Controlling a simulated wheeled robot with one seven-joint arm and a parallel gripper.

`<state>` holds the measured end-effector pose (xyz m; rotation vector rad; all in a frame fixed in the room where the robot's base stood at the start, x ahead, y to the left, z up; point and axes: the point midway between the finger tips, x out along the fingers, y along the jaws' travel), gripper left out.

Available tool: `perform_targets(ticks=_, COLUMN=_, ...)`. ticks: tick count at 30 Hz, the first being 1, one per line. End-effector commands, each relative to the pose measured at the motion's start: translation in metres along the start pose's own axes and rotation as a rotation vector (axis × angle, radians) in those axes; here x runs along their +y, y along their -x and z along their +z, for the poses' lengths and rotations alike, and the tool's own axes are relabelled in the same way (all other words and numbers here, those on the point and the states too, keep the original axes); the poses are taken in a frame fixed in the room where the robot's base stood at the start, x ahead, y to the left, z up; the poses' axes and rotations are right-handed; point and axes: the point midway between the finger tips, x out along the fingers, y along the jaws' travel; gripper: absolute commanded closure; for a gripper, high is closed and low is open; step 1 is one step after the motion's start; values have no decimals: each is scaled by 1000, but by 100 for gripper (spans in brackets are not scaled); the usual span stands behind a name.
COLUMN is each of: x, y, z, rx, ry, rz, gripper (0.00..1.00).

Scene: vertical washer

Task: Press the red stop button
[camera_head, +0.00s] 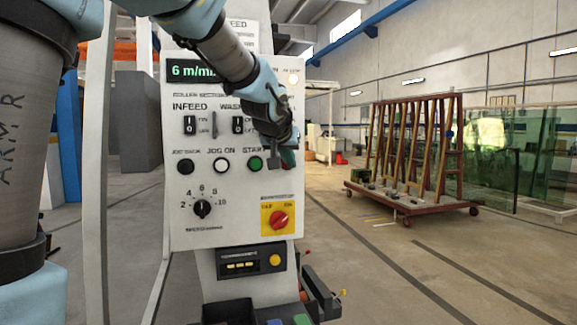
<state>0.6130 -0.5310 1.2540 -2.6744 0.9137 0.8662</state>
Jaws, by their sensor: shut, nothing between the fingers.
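The white control panel (235,190) stands upright in front of me. Its bottom button row shows a black button (186,166), a white JOG ON button (221,165) and a green START button (255,164). No red stop button can be made out; the spot right of START is covered by my gripper. My gripper (277,162) is shut and empty, at the panel's right edge just right of the START button. I cannot tell whether it touches the panel. A red rotary switch (279,220) on a yellow plate sits below it.
The panel also carries a speed dial (202,209), a green display (190,71) and INFEED and WASH switches. A small box with a yellow button (274,260) is below. A red rack cart (415,160) and glass sheets stand far right. Floor between is open.

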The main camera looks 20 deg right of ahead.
Motion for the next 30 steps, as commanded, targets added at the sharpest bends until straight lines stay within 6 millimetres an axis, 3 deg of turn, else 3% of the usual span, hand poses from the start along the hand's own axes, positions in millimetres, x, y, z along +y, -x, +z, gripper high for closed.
perform_targets(ticks=21, x=8, y=11, z=9, rx=1, ry=0, rz=0, gripper=100)
perform_targets(ticks=30, x=20, y=24, z=23, rx=3, ry=0, rz=2, gripper=100)
